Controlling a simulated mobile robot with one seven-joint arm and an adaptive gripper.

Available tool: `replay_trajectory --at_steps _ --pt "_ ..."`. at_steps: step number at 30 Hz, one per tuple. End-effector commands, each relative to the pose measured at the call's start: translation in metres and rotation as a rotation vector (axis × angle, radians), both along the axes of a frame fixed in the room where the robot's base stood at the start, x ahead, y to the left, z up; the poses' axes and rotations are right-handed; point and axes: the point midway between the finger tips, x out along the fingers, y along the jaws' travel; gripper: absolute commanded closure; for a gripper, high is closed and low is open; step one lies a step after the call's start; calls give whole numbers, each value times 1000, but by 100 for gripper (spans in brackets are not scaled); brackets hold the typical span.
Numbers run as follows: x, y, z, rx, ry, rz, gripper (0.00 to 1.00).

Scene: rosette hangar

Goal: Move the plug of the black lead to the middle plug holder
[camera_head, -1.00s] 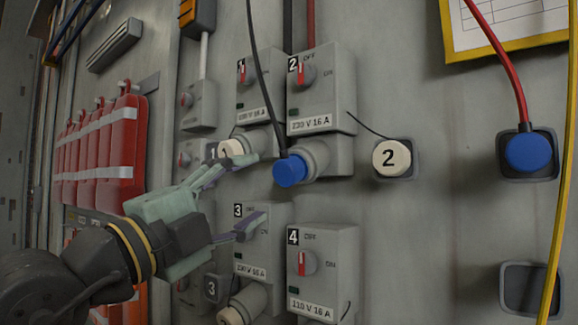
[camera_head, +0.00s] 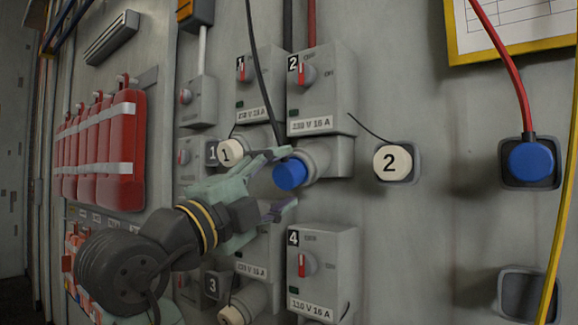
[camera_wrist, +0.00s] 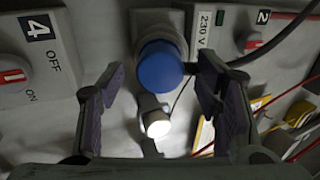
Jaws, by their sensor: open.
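The black lead (camera_head: 262,80) hangs down to a blue plug (camera_head: 290,174), which sits in the socket under switch box 2 (camera_head: 318,90). In the wrist view the blue plug (camera_wrist: 160,66) shows between the two fingers. My gripper (camera_head: 283,180) is open, with one finger above and one below the plug in the head view. I cannot tell whether a finger touches it. On the right, one holder (camera_head: 508,178) carries the red lead's blue plug (camera_head: 530,160). Below it is an empty dark holder (camera_head: 520,290). Which holder is the middle one I cannot tell.
A cream cap marked 2 (camera_head: 392,161) sits in a holder right of the socket. Switch box 4 (camera_head: 325,270) is just below my gripper. A yellow cable (camera_head: 562,200) hangs at the right edge. Red canisters (camera_head: 120,150) hang at the left. The wall between cap 2 and the right holders is bare.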

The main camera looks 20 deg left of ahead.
Motion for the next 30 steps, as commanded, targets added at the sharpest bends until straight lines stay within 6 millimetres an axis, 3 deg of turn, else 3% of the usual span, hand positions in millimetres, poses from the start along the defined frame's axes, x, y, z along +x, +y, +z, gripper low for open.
replay_trajectory --at_steps 8,30 --pt "14 -5 6 0 -1 0 42" --pt "14 -5 5 -1 -1 2 42"
